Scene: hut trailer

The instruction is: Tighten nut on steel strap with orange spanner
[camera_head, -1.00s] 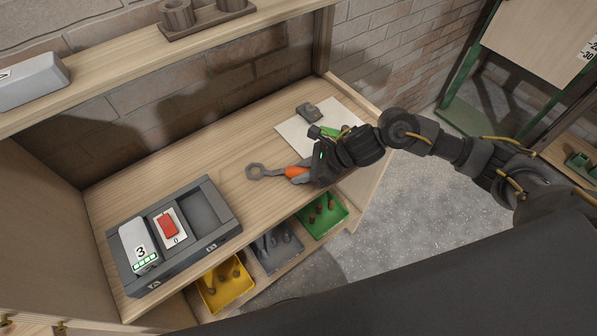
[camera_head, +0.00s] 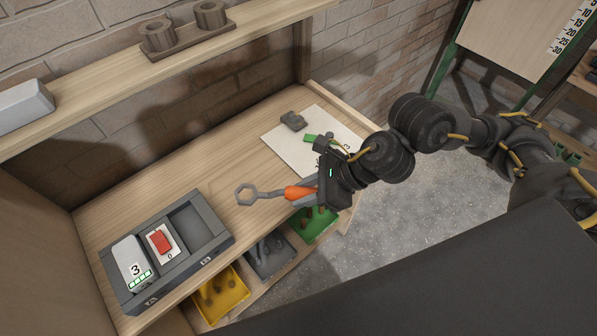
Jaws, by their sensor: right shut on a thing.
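The orange spanner (camera_head: 300,192) has an orange grip and a grey ring head (camera_head: 246,195) that points left. My right gripper (camera_head: 313,190) is shut on its handle, over the front part of the wooden bench (camera_head: 185,185). The spanner appears to be held just above the bench top, but the exact gap is hard to tell. No nut or steel strap can be made out in this view. My left gripper is out of view.
Yellow (camera_head: 221,296), grey and green bins sit below. A shelf (camera_head: 110,75) overhangs the back.

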